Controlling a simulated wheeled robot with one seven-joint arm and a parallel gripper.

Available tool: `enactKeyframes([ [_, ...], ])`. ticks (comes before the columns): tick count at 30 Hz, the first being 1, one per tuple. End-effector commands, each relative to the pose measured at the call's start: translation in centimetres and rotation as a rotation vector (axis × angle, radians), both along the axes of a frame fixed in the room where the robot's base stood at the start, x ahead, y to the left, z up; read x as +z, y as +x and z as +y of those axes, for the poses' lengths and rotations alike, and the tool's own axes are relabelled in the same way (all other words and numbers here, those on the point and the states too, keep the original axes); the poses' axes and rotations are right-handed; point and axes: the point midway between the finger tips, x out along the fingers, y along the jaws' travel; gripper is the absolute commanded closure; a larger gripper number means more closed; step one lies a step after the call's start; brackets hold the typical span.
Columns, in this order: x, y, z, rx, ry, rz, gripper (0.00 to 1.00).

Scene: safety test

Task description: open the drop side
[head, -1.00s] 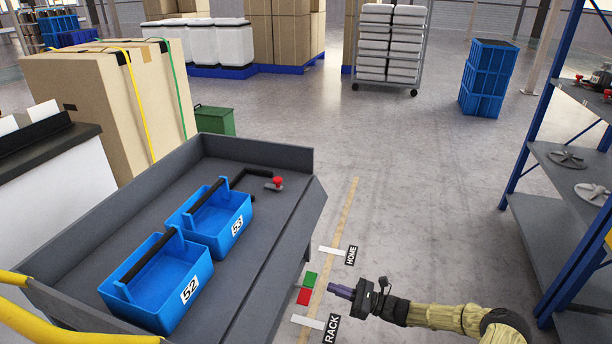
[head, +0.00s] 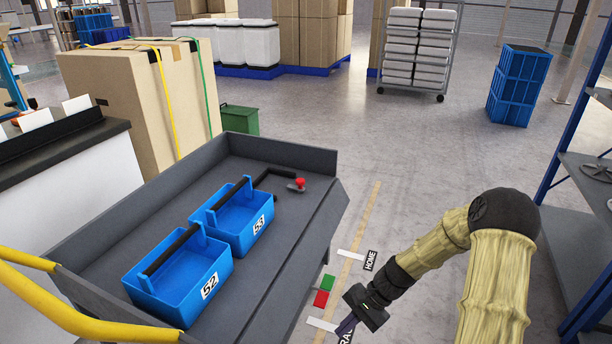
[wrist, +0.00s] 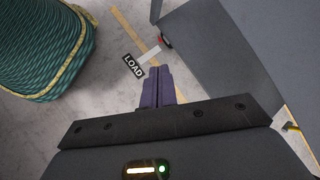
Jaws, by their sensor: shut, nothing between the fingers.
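The grey cart (head: 195,150) stands at the left of the head view. A large grey panel (wrist: 225,50), probably part of the cart, fills the upper right there.
Blue totes 52 (head: 180,283) and 53 (head: 235,225) and a red-knobbed part (head: 299,184) sit on the deck. A yellow rail (head: 85,315) is at lower left. A blue-framed shelf (head: 575,165) stands right. A teal ribbed object (wrist: 40,45) shows in the wrist view.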

Motion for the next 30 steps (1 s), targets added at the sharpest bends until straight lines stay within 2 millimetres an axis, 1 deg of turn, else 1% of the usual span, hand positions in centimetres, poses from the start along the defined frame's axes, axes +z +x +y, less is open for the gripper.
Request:
enactKeyframes([
  [1,0.9,-0.5,-0.3,0.046,-0.05,-0.036,1.0],
  [5,2.8,-1.9,-1.3,0.154,-0.167,-0.125,1.0],
  [9,5.2,-3.2,-2.4,0.263,-0.281,-0.225,1.0],
  [16,9.6,-5.5,-4.0,0.428,-0.441,-0.395,1.0],
  [21,12.5,-7.3,-4.7,0.531,-0.529,-0.517,1.0],
  [24,13.8,-8.1,-5.0,0.574,-0.564,-0.575,1.0],
  [30,15.7,-9.6,-5.4,0.641,-0.614,-0.669,1.0],
])
